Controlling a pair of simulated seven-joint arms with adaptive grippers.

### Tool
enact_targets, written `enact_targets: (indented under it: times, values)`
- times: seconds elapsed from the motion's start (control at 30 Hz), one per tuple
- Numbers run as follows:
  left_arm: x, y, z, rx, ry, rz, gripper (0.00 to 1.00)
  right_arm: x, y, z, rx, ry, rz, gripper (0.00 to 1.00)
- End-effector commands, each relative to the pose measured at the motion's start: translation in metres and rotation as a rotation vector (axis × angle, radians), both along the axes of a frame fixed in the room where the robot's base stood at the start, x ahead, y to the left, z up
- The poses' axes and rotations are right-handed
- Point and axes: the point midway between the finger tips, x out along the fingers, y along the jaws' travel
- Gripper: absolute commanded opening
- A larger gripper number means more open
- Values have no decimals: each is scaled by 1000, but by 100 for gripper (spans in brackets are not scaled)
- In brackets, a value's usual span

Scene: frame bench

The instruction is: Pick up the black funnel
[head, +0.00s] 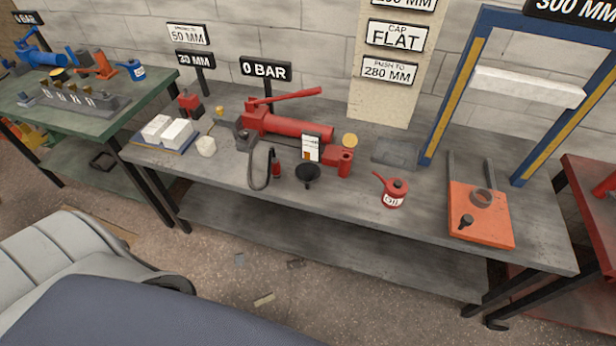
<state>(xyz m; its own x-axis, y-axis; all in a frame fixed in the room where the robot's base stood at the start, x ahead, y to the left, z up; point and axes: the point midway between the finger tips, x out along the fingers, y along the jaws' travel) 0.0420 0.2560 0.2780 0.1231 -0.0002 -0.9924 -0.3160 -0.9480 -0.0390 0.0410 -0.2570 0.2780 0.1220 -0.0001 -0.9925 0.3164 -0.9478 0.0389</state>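The black funnel (308,172) is on the grey workbench (345,215), near its front edge. Its wide mouth faces up and its narrow stem points down. It stands just in front of the red hand pump (290,130), to the right of a black hose with a red end (258,168). Neither of my grippers shows in the head view.
A red oil can (392,190) stands right of the funnel. An orange plate (482,213) lies below the blue press frame (455,90). White blocks (175,132) sit at the left. The bench between funnel and oil can is clear.

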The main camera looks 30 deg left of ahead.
Motion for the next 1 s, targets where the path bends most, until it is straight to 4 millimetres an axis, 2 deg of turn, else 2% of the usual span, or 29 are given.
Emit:
enact_targets:
  times: [0.07,0.7,0.87,1.0]
  values:
    - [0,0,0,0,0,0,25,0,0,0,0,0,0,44]
    - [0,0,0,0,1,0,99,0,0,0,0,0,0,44]
    - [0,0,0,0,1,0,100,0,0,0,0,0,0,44]
    - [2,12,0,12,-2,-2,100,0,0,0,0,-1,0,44]
